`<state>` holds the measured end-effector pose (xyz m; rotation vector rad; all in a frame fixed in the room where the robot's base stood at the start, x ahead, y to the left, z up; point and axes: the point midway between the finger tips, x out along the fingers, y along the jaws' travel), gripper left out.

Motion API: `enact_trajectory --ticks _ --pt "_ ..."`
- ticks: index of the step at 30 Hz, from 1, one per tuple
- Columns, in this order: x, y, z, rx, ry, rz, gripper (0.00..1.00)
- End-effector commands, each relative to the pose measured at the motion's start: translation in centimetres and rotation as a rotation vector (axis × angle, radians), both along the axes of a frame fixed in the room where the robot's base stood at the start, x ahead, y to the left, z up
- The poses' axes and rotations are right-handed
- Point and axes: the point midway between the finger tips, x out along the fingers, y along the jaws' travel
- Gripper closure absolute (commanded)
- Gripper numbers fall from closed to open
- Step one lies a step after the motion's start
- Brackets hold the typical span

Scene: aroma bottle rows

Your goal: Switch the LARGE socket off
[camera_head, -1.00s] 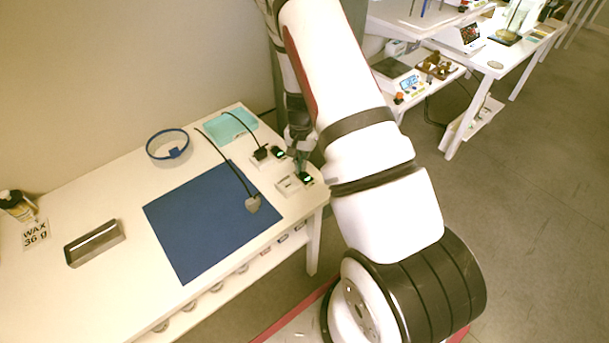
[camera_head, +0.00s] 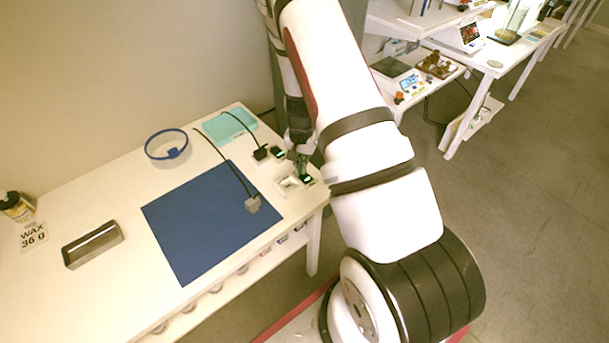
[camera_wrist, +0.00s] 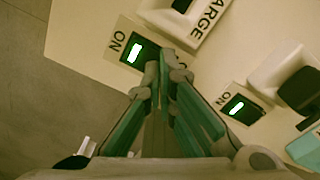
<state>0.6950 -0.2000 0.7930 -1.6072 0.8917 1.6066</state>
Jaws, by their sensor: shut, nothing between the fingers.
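The LARGE socket (camera_wrist: 188,18) is a white frame at the top of the wrist view, beside the letters "ARGE"; it also shows in the head view (camera_head: 289,184). Its black switch (camera_wrist: 137,52) has a bright green lamp and "ON" printed beside it. In the head view this switch (camera_head: 306,179) also glows green. My gripper (camera_wrist: 165,70) is shut and empty, with its green-sided fingers pointing at this switch. The fingertips overlap the switch's lower right edge; I cannot tell whether they touch. In the head view my gripper (camera_head: 302,166) is just above it.
A second switch (camera_wrist: 240,107), also lit green beside "ON", sits right of my fingers, near a socket with a black plug (camera_head: 261,153). A blue mat (camera_head: 200,220), teal tray (camera_head: 230,125), blue ring (camera_head: 167,145) and metal tray (camera_head: 93,245) lie on the table.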

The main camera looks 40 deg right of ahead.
Motion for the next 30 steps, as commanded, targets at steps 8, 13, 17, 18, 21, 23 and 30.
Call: enact_trajectory --ticks 8,13,17,18,21,23,30 --pt "0.0 0.0 -0.4 0.001 0.001 0.0 1.0" --pt "0.0 0.0 0.2 0.0 0.0 0.001 1.0" --pt "-0.1 0.0 1.2 0.0 0.0 0.001 1.0" --pt "-0.1 0.0 1.5 -0.001 -0.001 0.001 1.0" --pt "0.0 0.0 2.2 -0.001 -0.001 0.0 1.0" --pt "0.0 0.0 2.7 0.0 -0.001 0.0 1.0" --pt "0.0 0.0 4.4 -0.001 -0.001 0.001 1.0"
